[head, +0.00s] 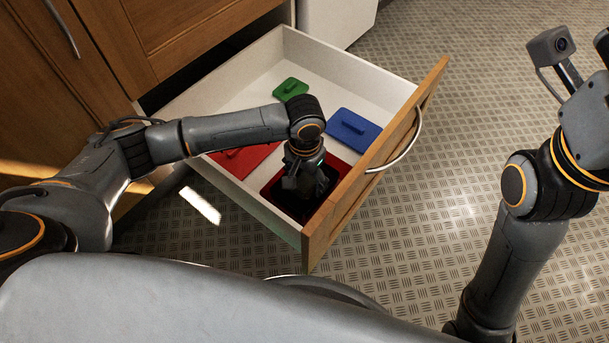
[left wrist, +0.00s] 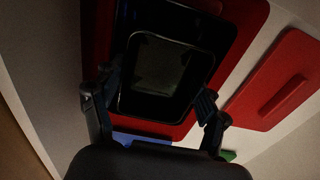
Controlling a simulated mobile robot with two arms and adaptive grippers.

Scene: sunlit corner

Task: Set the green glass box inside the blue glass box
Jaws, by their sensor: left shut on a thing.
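My left gripper (head: 303,182) reaches down into the open drawer, over a red box (head: 273,188). In the left wrist view its fingers (left wrist: 152,105) stand on both sides of a dark, glossy box (left wrist: 165,75) and are shut on it. This dark box appears within the outline of a larger dark-rimmed box (left wrist: 205,45), with the red box (left wrist: 235,40) around that. The shading hides the colours of the two dark boxes, so I cannot tell which is green or blue, nor whether the held one touches the bottom.
The drawer (head: 283,60) also holds a green lid (head: 290,89), a blue lid (head: 354,128) and a red lid (head: 243,160), lying flat. Its wooden front (head: 385,145) with a metal handle (head: 408,150) stands close to my left gripper. Open floor (head: 470,130) lies right of it.

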